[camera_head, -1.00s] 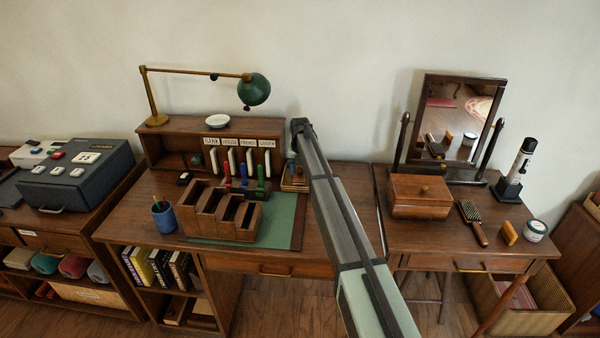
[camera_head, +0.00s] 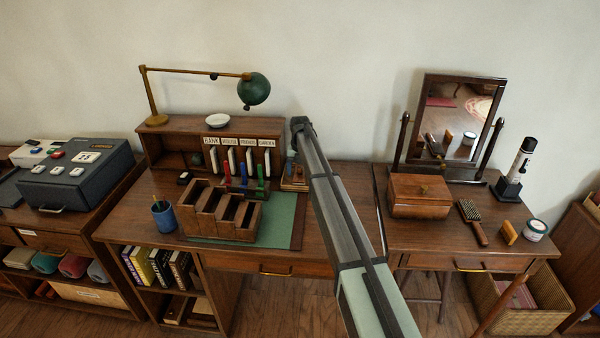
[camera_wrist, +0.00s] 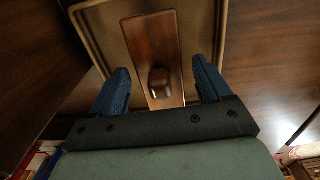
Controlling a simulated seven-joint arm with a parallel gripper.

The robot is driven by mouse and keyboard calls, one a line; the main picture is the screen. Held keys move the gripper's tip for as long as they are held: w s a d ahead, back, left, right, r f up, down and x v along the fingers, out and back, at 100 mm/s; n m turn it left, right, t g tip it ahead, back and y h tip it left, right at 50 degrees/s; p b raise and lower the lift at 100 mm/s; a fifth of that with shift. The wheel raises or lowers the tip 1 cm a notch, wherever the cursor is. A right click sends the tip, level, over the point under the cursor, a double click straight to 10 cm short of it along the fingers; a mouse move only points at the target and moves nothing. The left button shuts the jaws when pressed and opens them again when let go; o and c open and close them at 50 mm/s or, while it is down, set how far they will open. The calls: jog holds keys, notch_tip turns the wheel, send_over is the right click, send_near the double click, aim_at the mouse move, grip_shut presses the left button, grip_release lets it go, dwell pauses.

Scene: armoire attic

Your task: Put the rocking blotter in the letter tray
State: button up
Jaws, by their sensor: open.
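The rocking blotter (camera_wrist: 152,42) is a dark wooden strip with a raised knob, seen from above in the wrist view. It appears to lie inside a shallow tan-rimmed tray (camera_wrist: 91,48), which looks like the letter tray. My gripper (camera_wrist: 160,68) is open, with its blue fingers apart on either side of the blotter and its knob. Whether the fingers touch anything is not clear. In the head view the tray (camera_head: 294,187) sits at the right of the desk's back, partly hidden by my arm, and the blotter cannot be made out there.
A labelled letter rack (camera_head: 243,142) stands just left of the tray. A stepped wooden organiser (camera_head: 222,218) and blue pen cup (camera_head: 164,217) stand further left on the desk. A wooden box (camera_head: 420,197) and tilting mirror (camera_head: 462,115) are on the right-hand table.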

aim_at(300, 167)
notch_tip(300, 167, up, 12)
jog(key=shift+f, duration=0.15)
dwell(0.3)
